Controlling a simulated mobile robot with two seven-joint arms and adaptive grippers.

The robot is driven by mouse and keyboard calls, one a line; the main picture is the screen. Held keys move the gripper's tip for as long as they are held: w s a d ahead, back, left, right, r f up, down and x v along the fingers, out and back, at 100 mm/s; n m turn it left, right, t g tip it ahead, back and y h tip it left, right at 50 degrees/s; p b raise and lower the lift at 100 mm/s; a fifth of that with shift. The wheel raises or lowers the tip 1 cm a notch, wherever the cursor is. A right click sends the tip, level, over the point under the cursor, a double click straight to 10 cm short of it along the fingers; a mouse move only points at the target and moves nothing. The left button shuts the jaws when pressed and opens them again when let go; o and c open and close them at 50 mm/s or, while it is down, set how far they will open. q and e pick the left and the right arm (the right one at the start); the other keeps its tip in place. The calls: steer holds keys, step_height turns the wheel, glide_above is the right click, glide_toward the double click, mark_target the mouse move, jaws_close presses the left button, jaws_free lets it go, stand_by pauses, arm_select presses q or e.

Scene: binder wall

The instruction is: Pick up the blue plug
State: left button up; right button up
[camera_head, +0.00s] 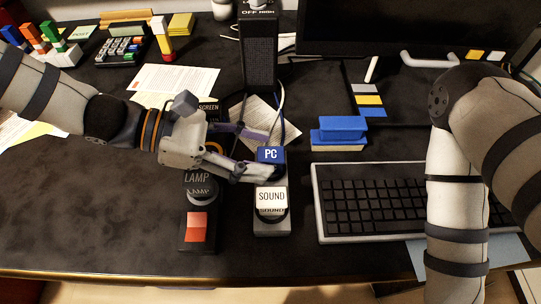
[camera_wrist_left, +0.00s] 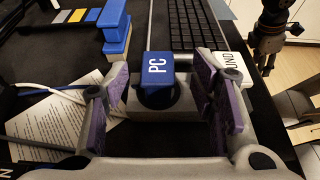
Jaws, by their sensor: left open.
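The blue plug (camera_head: 271,155), lettered PC, stands in the far end of a white power strip (camera_head: 272,224), just behind a white plug (camera_head: 271,196) lettered SOUND. My left gripper (camera_head: 266,157) is open at the blue plug, with one finger on its far side and one on its near side. In the left wrist view the blue plug (camera_wrist_left: 158,70) stands between the two purple-padded fingers, with a visible gap to each pad. A dark cable runs from the plug.
A LAMP plug (camera_head: 198,186) sits on a dark strip with a red switch (camera_head: 197,226) left of the white strip. A keyboard (camera_head: 370,200) lies to the right, with blue and yellow blocks (camera_head: 339,133) behind it. A black tower (camera_head: 258,50) stands behind the strips.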

mark_target(268, 154)
arm_select(q)
steer(key=x, duration=0.3)
steer(key=shift+w+d, duration=0.1)
jaws_close()
